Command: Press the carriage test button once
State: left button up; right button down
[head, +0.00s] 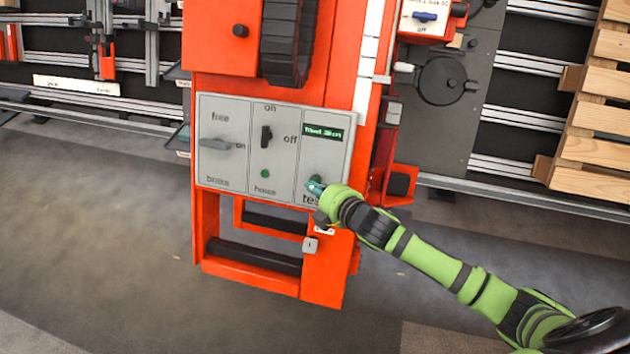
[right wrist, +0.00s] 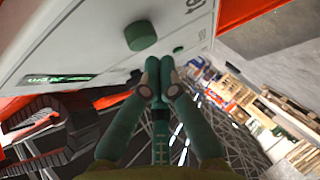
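The grey control panel (head: 280,150) on the orange carriage has three sections, with words that look like brake, hoist and test. The round green test button (right wrist: 140,35) shows in the right wrist view on the pale panel face. In the head view the button is largely hidden behind my gripper at the lower right of the panel. My right gripper (head: 316,187) is at that spot. In the right wrist view its two fingertips (right wrist: 158,66) are together with nothing between them, just beside the button in the picture. I cannot tell whether they touch the panel. My left gripper is out of view.
The panel also bears a grey brake lever (head: 217,144), a black hoist switch (head: 266,136) and a lit green display (head: 323,132). An orange frame (head: 255,260) hangs below. Wooden pallets (head: 600,110) stand at right.

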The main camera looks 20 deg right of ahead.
dwell(0.4)
jog(key=shift+w+d+f, duration=0.2)
jog(key=shift+w, duration=0.15)
jog(key=shift+w+d+f, duration=0.25)
jog(key=shift+w, duration=0.1)
dwell(0.8)
dwell(0.3)
jog(key=shift+s+a+r+p, duration=0.45)
jog(key=shift+s+p, duration=0.25)
jog(key=shift+p, duration=0.1)
